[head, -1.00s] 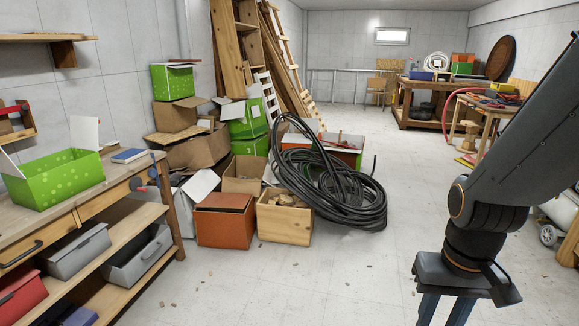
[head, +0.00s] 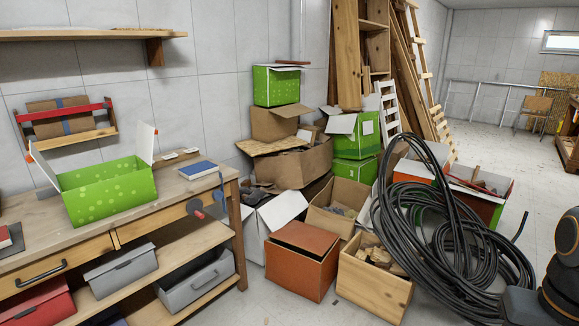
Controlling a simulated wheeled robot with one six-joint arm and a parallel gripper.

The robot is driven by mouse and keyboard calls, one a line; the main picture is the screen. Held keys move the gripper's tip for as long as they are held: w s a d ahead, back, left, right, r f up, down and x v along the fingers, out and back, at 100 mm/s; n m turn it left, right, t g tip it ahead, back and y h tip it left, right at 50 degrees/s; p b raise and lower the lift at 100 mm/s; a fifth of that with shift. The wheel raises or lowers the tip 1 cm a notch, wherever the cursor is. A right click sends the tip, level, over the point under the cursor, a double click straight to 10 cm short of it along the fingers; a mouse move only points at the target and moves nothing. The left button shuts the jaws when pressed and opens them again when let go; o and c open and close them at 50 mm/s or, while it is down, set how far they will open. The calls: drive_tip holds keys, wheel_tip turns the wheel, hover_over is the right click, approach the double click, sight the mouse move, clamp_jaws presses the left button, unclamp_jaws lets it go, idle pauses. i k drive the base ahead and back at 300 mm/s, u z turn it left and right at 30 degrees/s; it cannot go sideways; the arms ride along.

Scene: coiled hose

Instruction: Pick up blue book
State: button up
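A blue book (head: 198,169) with pale page edges lies flat near the right end of the wooden workbench top (head: 130,228) in the head view. It is to the right of an open green dotted box. My gripper is out of the frame. Only part of my dark arm shows at the lower right edge, far from the book.
The open green box (head: 108,194) stands on the bench. Grey bins (head: 195,281) sit on the shelf below. Cardboard boxes, an orange box (head: 301,262), a wooden crate (head: 372,284) and a coiled black hose (head: 450,225) crowd the floor right of the bench.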

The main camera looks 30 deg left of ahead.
sight(195, 171)
drive_tip(key=u, duration=0.55)
drive_tip(key=i, duration=1.45)
drive_tip(key=u, duration=1.7)
drive_tip(key=i, duration=1.35)
drive_tip(key=u, duration=0.65)
drive_tip(key=i, duration=0.65)
